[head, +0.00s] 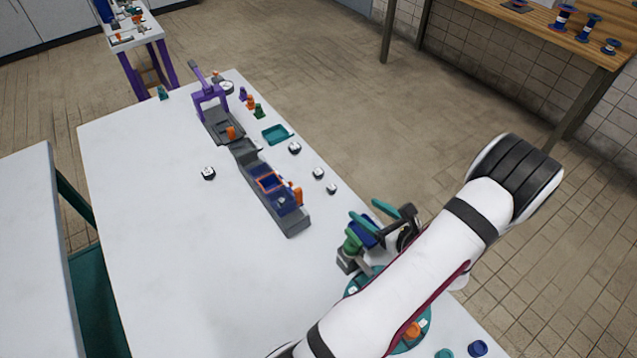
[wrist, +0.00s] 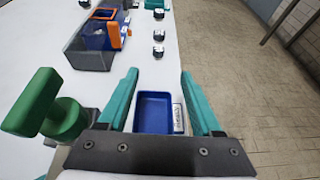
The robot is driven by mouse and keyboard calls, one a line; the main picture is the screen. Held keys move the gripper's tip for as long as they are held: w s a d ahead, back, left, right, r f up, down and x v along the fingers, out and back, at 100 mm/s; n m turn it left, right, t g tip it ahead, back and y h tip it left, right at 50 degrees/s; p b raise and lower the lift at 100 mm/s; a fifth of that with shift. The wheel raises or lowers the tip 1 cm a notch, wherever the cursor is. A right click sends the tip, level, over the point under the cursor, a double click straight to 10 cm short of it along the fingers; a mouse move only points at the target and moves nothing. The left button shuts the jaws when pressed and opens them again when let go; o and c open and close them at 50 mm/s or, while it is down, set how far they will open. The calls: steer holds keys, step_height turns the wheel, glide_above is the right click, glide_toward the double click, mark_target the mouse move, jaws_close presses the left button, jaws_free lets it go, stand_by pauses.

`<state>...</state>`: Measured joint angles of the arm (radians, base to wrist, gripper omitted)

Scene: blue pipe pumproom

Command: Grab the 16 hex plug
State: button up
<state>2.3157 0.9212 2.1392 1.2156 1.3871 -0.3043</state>
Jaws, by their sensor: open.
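Several small black-and-white plugs lie loose on the white table; their markings are too small to read, so I cannot tell which is the 16 hex plug. Three stand in a row near the right edge: one (head: 294,148), a second (head: 318,173) and a third (head: 332,188). The row also shows beyond my fingertips in the wrist view (wrist: 158,51). Another plug (head: 208,173) lies left of the dark fixture. My gripper (head: 364,208) is open, its teal fingers apart and empty in the wrist view (wrist: 159,72). A blue tray (wrist: 153,112) shows below, between the fingers.
A dark grey fixture (head: 290,222) with a blue-and-orange block stands left of the plug row. A purple press (head: 210,98) and a teal tray (head: 277,134) are farther back. A green T-handle (wrist: 62,117) is close left of my gripper.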

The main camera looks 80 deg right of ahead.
mark_target(332, 187)
steer(key=x, duration=1.4)
steer(key=shift+w+a, duration=0.1)
steer(key=shift+w, duration=0.05)
jaws_close()
